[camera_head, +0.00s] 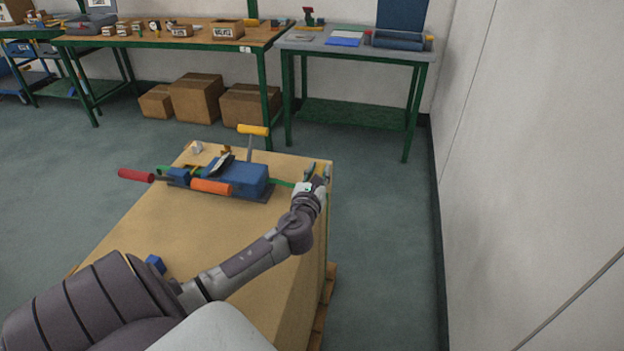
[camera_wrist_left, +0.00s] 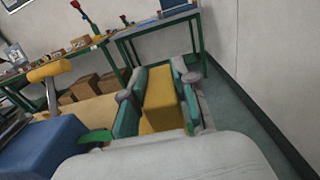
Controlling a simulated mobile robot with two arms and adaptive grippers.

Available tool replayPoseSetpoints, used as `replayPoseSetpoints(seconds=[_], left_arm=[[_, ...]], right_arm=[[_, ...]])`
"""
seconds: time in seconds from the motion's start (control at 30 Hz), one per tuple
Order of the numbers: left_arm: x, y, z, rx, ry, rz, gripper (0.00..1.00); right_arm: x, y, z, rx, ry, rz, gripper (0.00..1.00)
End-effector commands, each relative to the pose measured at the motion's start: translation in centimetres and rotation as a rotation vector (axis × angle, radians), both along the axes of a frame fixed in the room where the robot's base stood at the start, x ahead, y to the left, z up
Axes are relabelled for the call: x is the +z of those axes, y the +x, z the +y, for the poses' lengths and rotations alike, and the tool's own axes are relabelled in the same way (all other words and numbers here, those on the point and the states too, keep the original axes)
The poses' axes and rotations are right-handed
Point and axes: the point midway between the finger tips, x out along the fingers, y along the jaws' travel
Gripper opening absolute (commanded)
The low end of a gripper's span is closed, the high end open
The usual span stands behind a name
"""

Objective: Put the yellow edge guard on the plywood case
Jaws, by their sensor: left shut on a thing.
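The plywood case (camera_head: 165,222) is a large tan box in front of me; its top also shows in the wrist view (camera_wrist_left: 88,107). My left gripper (camera_head: 317,172) reaches across to the far right corner of the case top. In the wrist view, the left gripper (camera_wrist_left: 160,98) is shut on the yellow edge guard (camera_wrist_left: 161,97), a yellow block between green-padded fingers. The head view does not show the guard clearly, as the gripper hides it. I cannot tell whether the guard touches the case. My right gripper is not in view.
A blue strapping tool (camera_head: 240,178) with orange, red and yellow handles sits on the case, left of my gripper. A small blue object (camera_head: 155,263) lies near the case's left edge. Workbenches (camera_head: 345,42) and cardboard boxes (camera_head: 197,98) stand behind. A wall is at right, with free floor between.

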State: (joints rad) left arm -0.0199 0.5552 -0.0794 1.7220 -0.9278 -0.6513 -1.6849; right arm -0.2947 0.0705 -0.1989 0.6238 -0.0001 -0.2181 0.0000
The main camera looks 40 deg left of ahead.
Motion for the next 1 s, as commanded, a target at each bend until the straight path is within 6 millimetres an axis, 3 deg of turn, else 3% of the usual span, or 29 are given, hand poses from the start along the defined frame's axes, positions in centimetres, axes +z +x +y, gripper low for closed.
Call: replayPoseSetpoints(seconds=[0.2, 0.5, 0.93, 0.97, 1.0], left_arm=[[-1.4, -0.1, 2.1, -0.001, 0.001, 0.000, 0.00], [-5.3, -0.1, 2.2, -0.001, 0.000, 0.000, 0.00], [-5.8, 0.0, 2.1, -0.002, 0.001, 0.000, 0.00], [-5.6, 0.0, 2.1, -0.002, 0.001, 0.000, 0.33], [-5.6, 0.0, 2.1, -0.002, 0.000, -0.001, 0.40]], right_arm=[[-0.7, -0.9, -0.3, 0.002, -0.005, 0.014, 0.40], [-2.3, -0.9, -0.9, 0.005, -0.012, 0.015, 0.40], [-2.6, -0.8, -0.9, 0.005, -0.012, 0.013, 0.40], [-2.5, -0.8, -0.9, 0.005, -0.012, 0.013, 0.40], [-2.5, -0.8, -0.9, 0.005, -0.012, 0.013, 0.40]])
